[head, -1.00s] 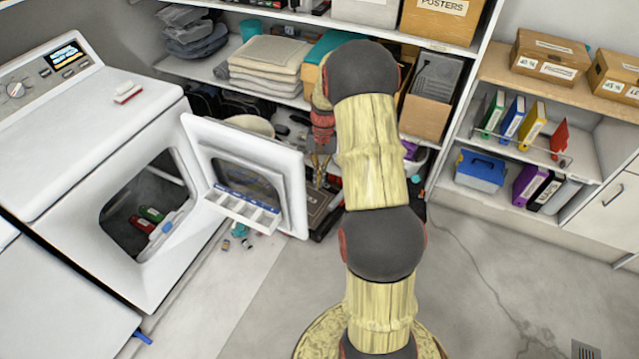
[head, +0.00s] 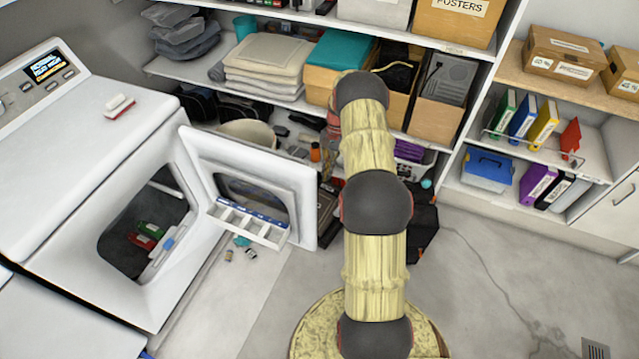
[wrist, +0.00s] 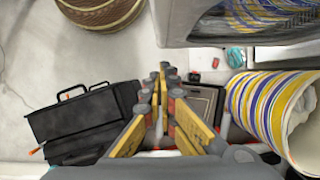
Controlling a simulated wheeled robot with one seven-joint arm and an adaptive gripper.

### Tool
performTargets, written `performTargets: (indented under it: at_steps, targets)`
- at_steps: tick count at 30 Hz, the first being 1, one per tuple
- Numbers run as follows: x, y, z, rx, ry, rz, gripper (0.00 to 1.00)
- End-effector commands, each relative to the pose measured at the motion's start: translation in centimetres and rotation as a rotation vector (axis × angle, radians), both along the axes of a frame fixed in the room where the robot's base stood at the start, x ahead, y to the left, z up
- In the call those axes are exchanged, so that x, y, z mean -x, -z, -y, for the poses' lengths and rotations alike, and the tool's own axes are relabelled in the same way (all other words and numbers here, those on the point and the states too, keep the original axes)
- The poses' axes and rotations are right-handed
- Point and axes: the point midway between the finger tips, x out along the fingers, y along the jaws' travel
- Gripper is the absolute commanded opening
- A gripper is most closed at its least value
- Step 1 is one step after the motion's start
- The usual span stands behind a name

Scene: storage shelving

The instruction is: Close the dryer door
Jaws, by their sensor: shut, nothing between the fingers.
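The dryer (head: 62,140) stands at the left of the head view. Its door (head: 305,205) is swung wide open to the right, with a tray of compartments on its inner face. Red and green items show inside the drum opening. My gripper is hidden behind my arm in the head view. In the wrist view my gripper (wrist: 164,72) has its fingers together with nothing between them. A pale panel with a window, which looks like the door (wrist: 175,22), lies at the upper right of that view, apart from the fingertips.
A striped basket (wrist: 250,105) is right of my gripper in the wrist view, and a black case (wrist: 85,112) is left of it. Shelves with folded towels (head: 262,65) and boxes stand behind the door. Open floor (head: 500,275) lies to the right.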

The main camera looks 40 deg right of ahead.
Motion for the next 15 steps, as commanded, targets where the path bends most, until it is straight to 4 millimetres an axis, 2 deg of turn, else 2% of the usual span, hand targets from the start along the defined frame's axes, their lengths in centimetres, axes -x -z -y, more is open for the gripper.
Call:
performTargets:
  at_steps: [12, 15]
  targets:
    - [1.1, 7.6, -2.8, -0.001, -0.003, -0.002, 0.0]
    - [1.3, 8.7, -3.6, 0.001, -0.003, 0.001, 0.0]
